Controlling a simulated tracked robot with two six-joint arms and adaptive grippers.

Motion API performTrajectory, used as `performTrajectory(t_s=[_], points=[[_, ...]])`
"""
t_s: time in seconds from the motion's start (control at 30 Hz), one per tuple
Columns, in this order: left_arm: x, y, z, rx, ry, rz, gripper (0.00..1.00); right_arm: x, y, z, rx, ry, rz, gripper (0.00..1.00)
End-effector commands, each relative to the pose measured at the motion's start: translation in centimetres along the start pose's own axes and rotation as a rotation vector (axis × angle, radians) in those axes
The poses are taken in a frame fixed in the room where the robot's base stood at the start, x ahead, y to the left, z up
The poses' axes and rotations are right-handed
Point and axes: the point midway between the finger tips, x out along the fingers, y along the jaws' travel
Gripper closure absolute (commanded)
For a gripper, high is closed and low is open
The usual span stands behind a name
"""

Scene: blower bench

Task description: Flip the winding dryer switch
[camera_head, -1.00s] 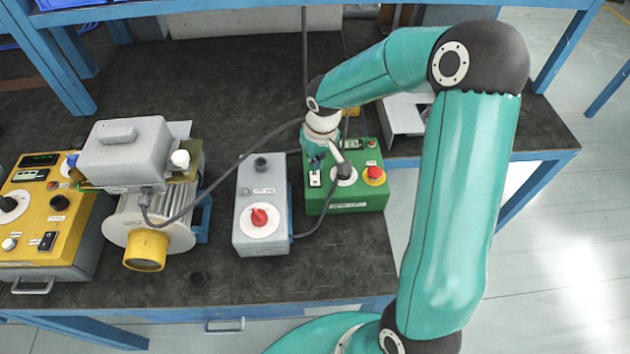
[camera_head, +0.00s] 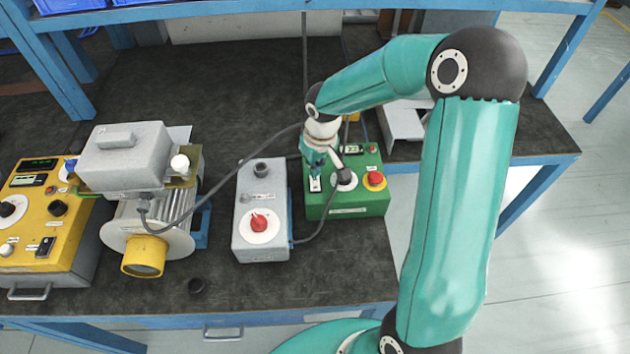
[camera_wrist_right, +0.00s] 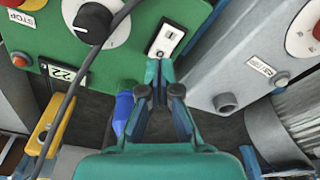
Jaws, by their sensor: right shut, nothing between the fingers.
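A green box (camera_head: 352,207) stands on the bench. It carries a small rocker switch on a white plate (camera_head: 315,185), left of a black knob (camera_head: 344,178). I cannot read whether its label names the winding dryer. My right gripper (camera_head: 316,173) is shut and empty at the far edge of this plate. In the right wrist view the closed fingertips (camera_wrist_right: 159,68) are right at the near end of the switch plate (camera_wrist_right: 167,40). Whether they touch the rocker I cannot tell. My left gripper is out of view.
A red stop button (camera_head: 374,179) is on the green box's right. A grey box (camera_head: 246,241) with a red knob stands close on the left. A dark cable (camera_head: 228,168) runs from the motor unit (camera_head: 150,230). A yellow panel (camera_head: 22,240) with another rocker is far left.

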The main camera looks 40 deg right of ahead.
Motion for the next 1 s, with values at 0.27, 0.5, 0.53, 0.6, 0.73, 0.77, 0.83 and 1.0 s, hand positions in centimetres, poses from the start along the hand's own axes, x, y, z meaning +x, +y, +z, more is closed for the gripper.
performTrajectory(t_s=[0.27, 0.5, 0.53, 0.6, 0.73, 0.77, 0.83, 1.0], points=[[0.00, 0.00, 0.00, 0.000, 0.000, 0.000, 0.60, 0.01, -0.04, -0.03, -0.001, 0.000, 0.000, 1.00], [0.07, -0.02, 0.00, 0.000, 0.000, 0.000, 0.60, 0.08, -0.07, -0.03, -0.001, 0.000, 0.000, 1.00], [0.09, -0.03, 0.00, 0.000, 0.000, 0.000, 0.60, 0.11, -0.08, -0.03, -0.002, 0.000, 0.000, 1.00], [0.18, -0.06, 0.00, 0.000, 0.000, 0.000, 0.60, 0.21, -0.08, -0.02, -0.002, 0.000, 0.000, 1.00], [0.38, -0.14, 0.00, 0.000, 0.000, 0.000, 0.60, 0.42, -0.10, 0.00, -0.002, 0.000, 0.000, 1.00], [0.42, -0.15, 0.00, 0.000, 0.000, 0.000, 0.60, 0.46, -0.10, 0.01, -0.002, 0.000, 0.000, 1.00], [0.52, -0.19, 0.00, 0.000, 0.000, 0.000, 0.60, 0.57, -0.11, 0.02, -0.002, 0.000, 0.000, 1.00], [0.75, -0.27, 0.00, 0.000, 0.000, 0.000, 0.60, 0.82, -0.12, 0.05, -0.002, 0.000, 0.000, 1.00]])
